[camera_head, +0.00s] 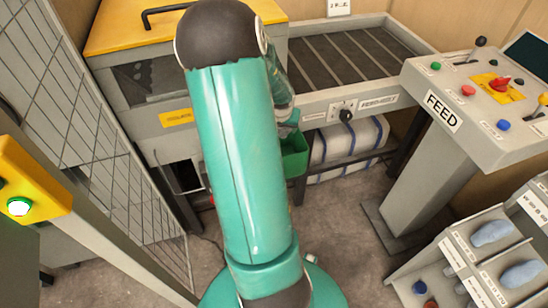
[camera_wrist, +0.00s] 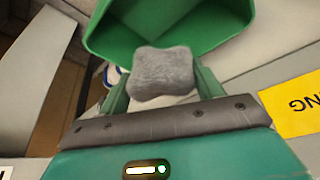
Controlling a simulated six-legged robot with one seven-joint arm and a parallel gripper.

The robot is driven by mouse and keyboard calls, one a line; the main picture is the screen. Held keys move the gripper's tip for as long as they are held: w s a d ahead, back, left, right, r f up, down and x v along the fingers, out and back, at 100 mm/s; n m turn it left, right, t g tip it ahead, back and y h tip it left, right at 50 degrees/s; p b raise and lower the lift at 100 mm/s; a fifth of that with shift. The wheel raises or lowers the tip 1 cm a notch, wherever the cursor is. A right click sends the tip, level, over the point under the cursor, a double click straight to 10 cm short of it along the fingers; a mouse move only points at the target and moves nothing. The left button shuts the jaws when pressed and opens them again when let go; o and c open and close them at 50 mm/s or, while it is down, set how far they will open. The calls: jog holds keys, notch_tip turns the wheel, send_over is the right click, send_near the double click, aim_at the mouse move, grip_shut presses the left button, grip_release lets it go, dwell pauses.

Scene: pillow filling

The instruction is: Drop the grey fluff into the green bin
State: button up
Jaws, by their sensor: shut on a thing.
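In the wrist view, the grey fluff (camera_wrist: 162,73) is a small soft lump between the two green fingers of my gripper (camera_wrist: 160,82), which is shut on it. The green bin (camera_wrist: 110,42) is just beyond the fluff, its open mouth facing the camera. The fluff overlaps the bin's near rim in the picture; I cannot tell whether it touches. In the head view the green bin (camera_head: 295,154) hangs below the front of the feed machine, partly hidden behind my teal arm. The fluff and fingertips cannot be made out there.
The feed machine's slatted bed (camera_head: 350,55) is behind the bin, with a striped roll (camera_head: 348,142) below. A FEED control console (camera_head: 480,95) stands right, above a rack (camera_head: 490,262) of bluish lumps. A mesh fence (camera_head: 95,110) is at left. Grey floor (camera_head: 335,215) lies open between.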

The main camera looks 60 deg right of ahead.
jog(key=shift+f, duration=0.45)
jog(key=shift+a, duration=0.1)
jog(key=o, duration=1)
jog(key=shift+o, duration=0.2)
jog(key=v, duration=1.3)
jog(key=shift+a+r, duration=0.2)
jog(key=shift+r, duration=0.2)
